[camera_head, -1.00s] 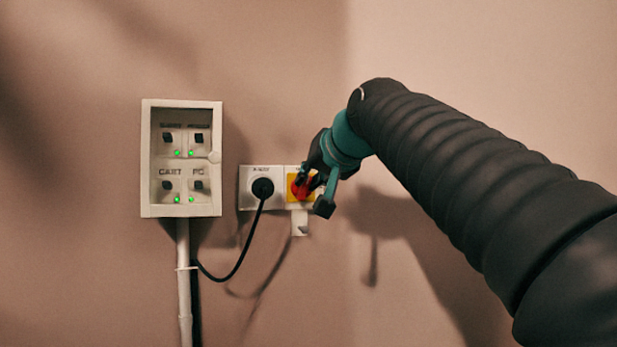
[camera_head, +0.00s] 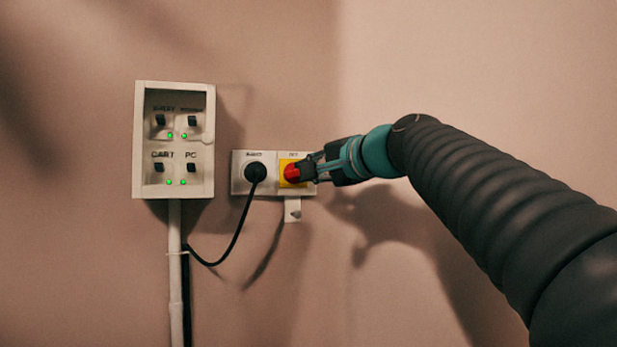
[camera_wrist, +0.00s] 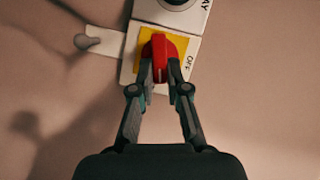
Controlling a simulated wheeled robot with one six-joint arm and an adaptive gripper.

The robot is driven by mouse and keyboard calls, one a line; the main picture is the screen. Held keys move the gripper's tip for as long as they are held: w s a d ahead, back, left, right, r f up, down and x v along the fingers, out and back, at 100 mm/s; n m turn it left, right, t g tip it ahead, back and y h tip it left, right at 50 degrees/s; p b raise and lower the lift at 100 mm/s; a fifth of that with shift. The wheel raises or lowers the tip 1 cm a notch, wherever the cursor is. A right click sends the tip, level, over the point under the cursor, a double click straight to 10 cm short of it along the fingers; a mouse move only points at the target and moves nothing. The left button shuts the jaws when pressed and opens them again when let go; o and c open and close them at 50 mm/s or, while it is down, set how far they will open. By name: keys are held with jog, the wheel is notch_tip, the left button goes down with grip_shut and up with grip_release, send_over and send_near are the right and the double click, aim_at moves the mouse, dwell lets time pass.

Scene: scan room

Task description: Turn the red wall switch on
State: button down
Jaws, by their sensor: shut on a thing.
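The red wall switch (camera_head: 292,173) is a rotary knob on a yellow square plate on the wall panel. In the wrist view the red knob (camera_wrist: 160,46) stands at the end of my gripper, with the word OFF on the white plate to its right. My gripper (camera_head: 307,170) reaches the knob from the right in the head view. In the wrist view both fingers of my gripper (camera_wrist: 160,75) are closed in on the lower part of the knob, one on each side. The fingertips partly cover the knob's lower end.
A black plug (camera_head: 256,172) with a hanging cord sits just left of the switch. A white box (camera_head: 210,140) with several small black switches and green lights is further left, above a conduit (camera_head: 175,260). A small white tab (camera_head: 292,209) hangs below the switch. The right wall is bare.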

jog(key=shift+f+m+t+y+b, duration=0.3)
jog(key=shift+m+t+b, duration=0.2)
jog(key=shift+m+b, duration=0.6)
jog(key=shift+m, duration=0.3)
jog(key=c, duration=1.2)
grip_release()
jog(key=shift+o, duration=0.2)
jog(key=v, duration=1.2)
jog(key=shift+w+d, duration=0.1)
